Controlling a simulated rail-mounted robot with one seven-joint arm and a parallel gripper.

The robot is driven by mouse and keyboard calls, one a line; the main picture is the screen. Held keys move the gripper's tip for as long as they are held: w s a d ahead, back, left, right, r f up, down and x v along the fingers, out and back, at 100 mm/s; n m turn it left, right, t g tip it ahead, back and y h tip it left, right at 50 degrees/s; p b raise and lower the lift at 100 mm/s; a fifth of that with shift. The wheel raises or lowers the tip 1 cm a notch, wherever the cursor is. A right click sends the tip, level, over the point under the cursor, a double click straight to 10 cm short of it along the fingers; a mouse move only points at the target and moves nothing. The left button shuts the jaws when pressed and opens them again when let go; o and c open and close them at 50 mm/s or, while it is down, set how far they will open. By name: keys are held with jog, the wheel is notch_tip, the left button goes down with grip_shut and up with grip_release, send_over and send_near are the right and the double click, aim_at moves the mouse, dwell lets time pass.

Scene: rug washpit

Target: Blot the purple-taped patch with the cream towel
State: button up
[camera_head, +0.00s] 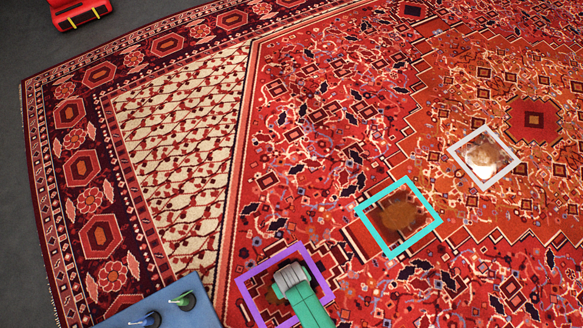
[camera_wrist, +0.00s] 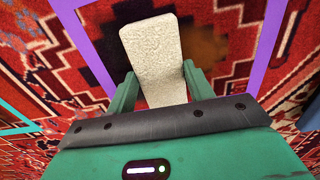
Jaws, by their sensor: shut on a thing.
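My green gripper (camera_head: 300,296) is at the bottom of the head view, shut on the cream towel (camera_head: 290,277). In the wrist view the gripper (camera_wrist: 159,78) has a finger on each side of the towel (camera_wrist: 153,45), a folded, pale, rough-textured strip. The towel is over the purple-taped patch (camera_head: 246,297), a square of purple tape on the red rug. The purple tape also shows in the wrist view (camera_wrist: 272,45). Beside the towel a dark brown stain (camera_wrist: 207,45) shows inside the tape. I cannot tell whether the towel touches the rug.
A cyan-taped square (camera_head: 362,222) with a brown stain lies right of the purple one. A white-taped square (camera_head: 466,158) with a pale, shiny patch lies further right. A blue surface (camera_head: 205,314) with small coloured objects is at the lower left. A red object (camera_head: 80,10) is top left.

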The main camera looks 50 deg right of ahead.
jog(key=shift+f+b, duration=0.5)
jog(key=shift+f, duration=0.25)
dwell(1.0)
notch_tip(320, 180, up, 7)
jog(key=p, duration=0.7)
jog(key=shift+r, duration=0.2)
jog(key=shift+f, duration=0.15)
jog(key=shift+w, duration=0.1)
